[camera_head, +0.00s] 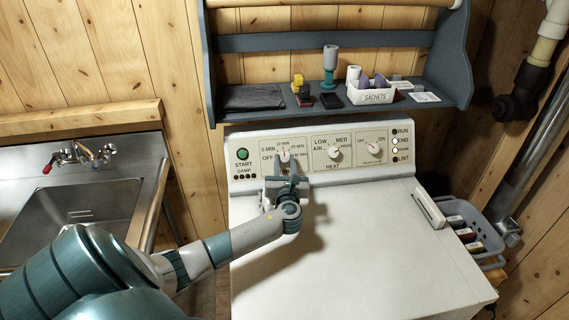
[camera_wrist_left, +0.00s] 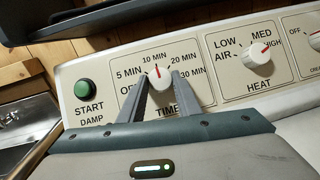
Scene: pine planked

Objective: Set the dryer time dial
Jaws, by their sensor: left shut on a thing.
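The dryer's control panel (camera_head: 325,157) stands at the back of its white top. The time dial (camera_wrist_left: 160,77) is a white knob with a red pointer, which points up near the 10 MIN mark in the left wrist view. Printed marks around it run from OFF through 5, 10 and 20 to 30 MIN. My left gripper (camera_wrist_left: 158,86) is shut on the time dial, with one finger on each side; it also shows in the head view (camera_head: 285,166). The fingers hide part of the OFF and TIME labels. My right gripper is not in view.
The heat dial (camera_head: 334,152), another ON/OFF dial (camera_head: 373,147) and a green start button (camera_head: 242,154) are on the same panel. A blue-grey shelf (camera_head: 455,90) with small items hangs above. A steel sink (camera_head: 75,215) is at left, a grey basket (camera_head: 490,258) at right.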

